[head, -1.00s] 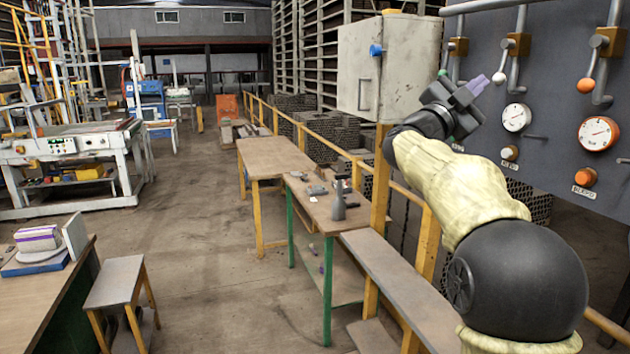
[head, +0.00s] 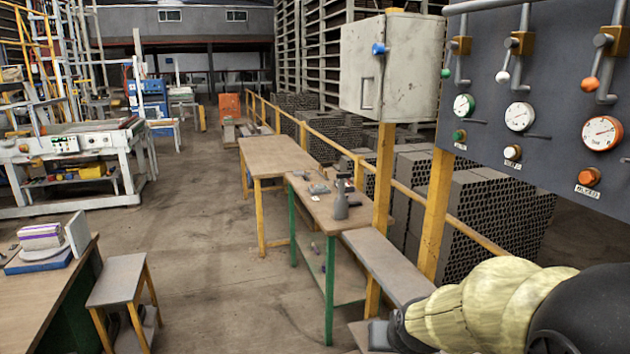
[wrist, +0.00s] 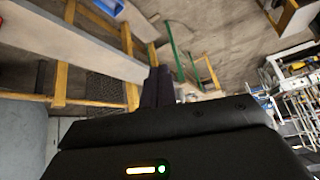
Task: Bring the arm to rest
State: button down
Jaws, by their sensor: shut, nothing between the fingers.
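My gripper shows in the wrist view (wrist: 158,86), its two dark fingers together with nothing between them. In the head view my arm is low at the bottom right, with its cream sleeve running left to a dark wrist near the bottom edge. The gripper itself is mostly out of sight there. The wrist view shows the floor, a grey bench and yellow legs beyond the fingers.
The panel with gauges and levers (head: 540,130) stands at the right, above my arm. A grey cabinet (head: 405,70) is left of it. A narrow bench (head: 385,262) and a green-legged table (head: 318,205) lie near the wrist. Floor at the left middle is clear.

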jog(key=s+f+g, duration=0.4)
jog(key=s+f, duration=0.2)
jog(key=s, duration=0.6)
jog(key=shift+d+n, duration=0.25)
jog(key=shift+n, duration=0.15)
